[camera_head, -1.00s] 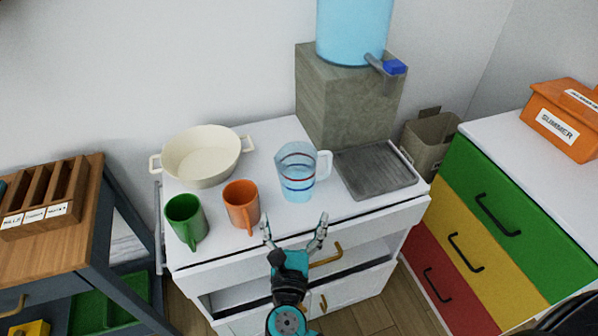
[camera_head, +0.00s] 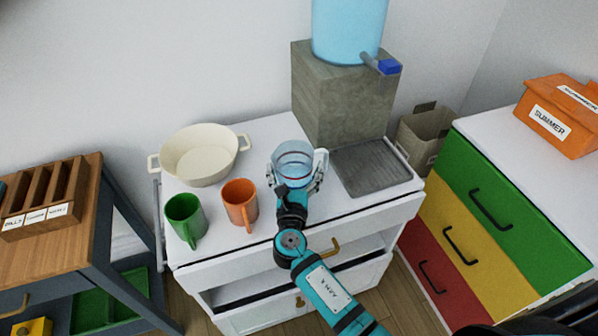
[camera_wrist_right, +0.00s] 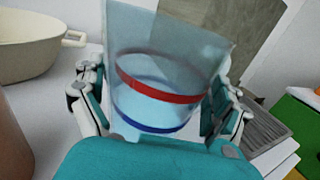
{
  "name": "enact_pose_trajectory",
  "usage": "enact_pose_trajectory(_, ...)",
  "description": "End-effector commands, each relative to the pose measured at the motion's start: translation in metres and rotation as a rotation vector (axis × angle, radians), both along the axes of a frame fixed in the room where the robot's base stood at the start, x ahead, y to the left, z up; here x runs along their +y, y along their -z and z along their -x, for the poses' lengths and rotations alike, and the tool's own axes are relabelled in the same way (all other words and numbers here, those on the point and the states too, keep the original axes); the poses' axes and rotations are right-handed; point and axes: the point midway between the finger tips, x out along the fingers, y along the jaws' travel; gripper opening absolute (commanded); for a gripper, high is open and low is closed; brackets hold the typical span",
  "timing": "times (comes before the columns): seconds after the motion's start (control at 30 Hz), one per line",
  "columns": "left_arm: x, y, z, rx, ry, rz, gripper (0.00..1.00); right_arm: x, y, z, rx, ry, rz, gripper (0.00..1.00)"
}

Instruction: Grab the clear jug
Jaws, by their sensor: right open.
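The clear jug (camera_head: 293,158) stands upright on the white cabinet top, with its handle on the right side. In the right wrist view the jug (camera_wrist_right: 160,75) is large and close, with a red band and a blue band around it. My right gripper (camera_head: 296,178) is open around the jug, one finger on its left side and one on its right. In the right wrist view the fingers of my right gripper (camera_wrist_right: 158,105) flank the jug; I cannot tell whether they touch it. The jug's lower part is hidden by my right gripper in the head view. My left gripper is not in view.
An orange mug (camera_head: 240,203) and a green mug (camera_head: 184,218) stand left of the jug. A cream pot (camera_head: 200,155) sits behind them. A grey drip tray (camera_head: 375,168) lies to the right, before the stone block (camera_head: 340,95) of the water dispenser.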

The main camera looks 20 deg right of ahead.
Motion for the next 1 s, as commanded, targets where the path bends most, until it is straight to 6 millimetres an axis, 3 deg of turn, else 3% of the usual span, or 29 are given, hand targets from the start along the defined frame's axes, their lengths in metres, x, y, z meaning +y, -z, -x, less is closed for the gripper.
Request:
enact_pose_trajectory(0.23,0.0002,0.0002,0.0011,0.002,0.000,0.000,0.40,-0.0005,0.0008,-0.0014,0.001,0.000,0.000,0.99)
enact_pose_trajectory(0.73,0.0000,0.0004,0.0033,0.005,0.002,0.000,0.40,-0.0003,0.0006,-0.0012,0.001,0.000,0.001,0.33)
enact_pose_trajectory(1.0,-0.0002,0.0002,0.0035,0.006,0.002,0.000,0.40,-0.0003,-0.0007,-0.0015,-0.002,0.000,0.001,0.33)
